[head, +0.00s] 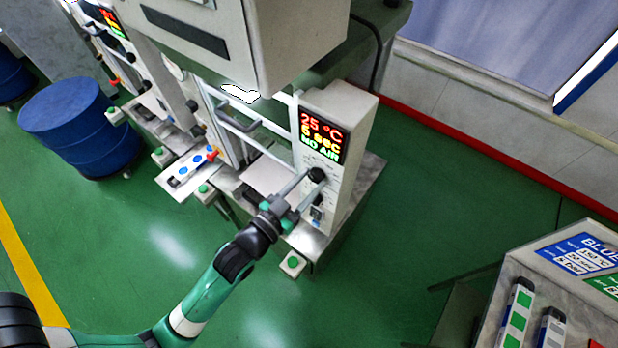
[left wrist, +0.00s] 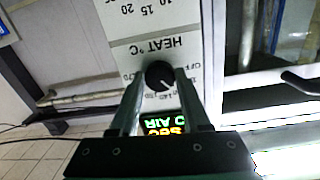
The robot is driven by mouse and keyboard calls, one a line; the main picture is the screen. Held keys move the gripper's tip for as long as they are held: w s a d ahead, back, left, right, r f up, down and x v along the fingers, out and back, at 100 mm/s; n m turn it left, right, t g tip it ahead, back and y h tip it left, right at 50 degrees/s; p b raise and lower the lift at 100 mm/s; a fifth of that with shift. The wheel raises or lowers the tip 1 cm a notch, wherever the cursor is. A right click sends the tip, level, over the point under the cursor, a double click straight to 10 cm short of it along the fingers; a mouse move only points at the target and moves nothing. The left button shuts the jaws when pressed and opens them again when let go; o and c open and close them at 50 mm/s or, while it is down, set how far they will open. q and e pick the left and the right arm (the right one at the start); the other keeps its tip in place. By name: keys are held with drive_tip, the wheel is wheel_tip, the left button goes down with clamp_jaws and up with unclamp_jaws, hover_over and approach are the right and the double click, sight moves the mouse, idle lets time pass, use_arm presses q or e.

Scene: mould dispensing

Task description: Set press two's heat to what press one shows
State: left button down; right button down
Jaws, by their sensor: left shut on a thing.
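The nearer press has a white control box (head: 345,110) with a lit display (head: 322,138) reading 25 °C, 5 sec and NO AIR. Its black heat knob (head: 316,174) sits below the display. My left gripper (head: 308,179) is shut on this knob. In the left wrist view the knob (left wrist: 159,75) is between the two fingers, beside the printed words HEAT °C (left wrist: 158,47). The display's lower part (left wrist: 165,124) shows past the fingers. The farther press's display (head: 112,22) is lit at the upper left, too small to read. My right gripper is not in view.
A blue drum (head: 80,130) stands on the green floor at the left. A sloped panel (head: 575,265) with a blue card reading 150 °C, 20 sec and 5 bar stands at the lower right.

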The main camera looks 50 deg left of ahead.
use_arm(q)
drive_tip(key=m+p, duration=0.1)
drive_tip(key=m, duration=0.3)
drive_tip(key=shift+r+p, duration=0.15)
drive_tip(key=shift+p, duration=0.25)
drive_tip(key=shift+m+p, duration=0.5)
drive_tip(key=shift+m, duration=1.2)
drive_tip(key=shift+c, duration=1.8)
unclamp_jaws()
drive_tip(key=s+d+b, duration=0.2)
drive_tip(key=s+b, duration=0.2)
drive_tip(key=s, duration=0.7)
drive_tip(key=shift+s+d+r, duration=0.15)
drive_tip(key=shift+s+d, duration=0.05)
